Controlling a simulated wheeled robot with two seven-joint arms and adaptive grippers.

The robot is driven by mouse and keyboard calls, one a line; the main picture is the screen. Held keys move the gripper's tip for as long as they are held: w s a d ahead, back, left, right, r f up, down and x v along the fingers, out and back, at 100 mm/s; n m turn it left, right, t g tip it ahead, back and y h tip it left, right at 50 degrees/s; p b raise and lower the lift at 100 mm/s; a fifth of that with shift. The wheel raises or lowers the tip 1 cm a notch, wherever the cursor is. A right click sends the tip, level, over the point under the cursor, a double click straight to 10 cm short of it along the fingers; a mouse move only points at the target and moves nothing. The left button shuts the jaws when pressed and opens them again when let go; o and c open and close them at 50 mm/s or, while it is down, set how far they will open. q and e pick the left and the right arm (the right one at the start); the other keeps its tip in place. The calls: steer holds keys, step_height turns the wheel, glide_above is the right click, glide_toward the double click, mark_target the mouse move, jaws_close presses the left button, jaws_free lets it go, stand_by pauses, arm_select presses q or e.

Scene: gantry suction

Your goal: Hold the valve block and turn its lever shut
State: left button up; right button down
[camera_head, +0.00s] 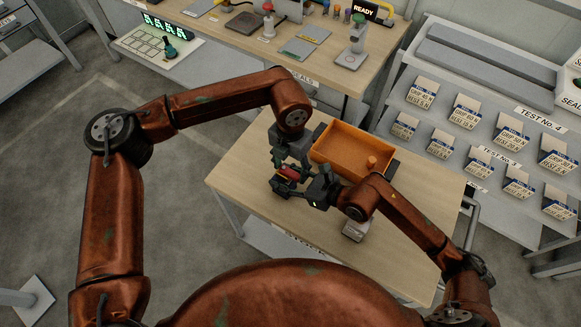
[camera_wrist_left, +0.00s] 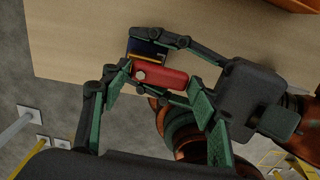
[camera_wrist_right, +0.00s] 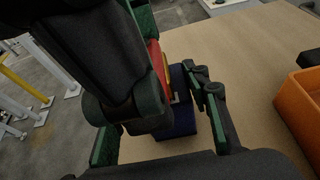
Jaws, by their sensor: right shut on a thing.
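The valve block is dark blue with a yellow strip and shows in the left wrist view (camera_wrist_left: 148,47) and the right wrist view (camera_wrist_right: 181,108). Its red lever (camera_wrist_left: 160,77) lies beside the strip; in the head view the red lever (camera_head: 290,174) is small between my grippers. My right gripper (camera_head: 301,186) is shut on the valve block, just above or on the table; I cannot tell which. My left gripper (camera_wrist_left: 157,92) is open, its green-padded fingers spread to either side of the lever. In the right wrist view my left gripper's dark body hides part of the block and lever.
An orange tray (camera_head: 338,165) stands on the wooden table (camera_head: 240,180) right behind the grippers, with a small orange knob-like thing (camera_head: 371,162) at its corner. A small pale object (camera_head: 356,229) lies near my right forearm. The table's left part is clear.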

mark_target(279, 170)
arm_select(q)
steer(key=c, duration=0.7)
steer(key=shift+o, duration=0.2)
steer(key=shift+m, duration=0.3)
steer(key=m, duration=0.3)
steer(key=shift+s+a, duration=0.25)
steer(key=shift+a, duration=0.05)
steer(key=m, duration=0.2)
steer(key=a+m, duration=0.1)
steer(key=m, duration=0.2)
steer(key=shift+s, duration=0.15)
steer(key=m, duration=0.4)
steer(key=shift+a, duration=0.4)
steer(key=shift+w+a+m, duration=0.1)
steer(key=shift+a+m, duration=0.15)
steer(key=shift+m, duration=1.1)
steer(key=shift+w+a+m, duration=0.1)
steer(key=shift+a+m, duration=0.1)
steer(key=shift+m, duration=1.15)
steer(key=o, duration=1.2)
steer(key=shift+c, duration=0.2)
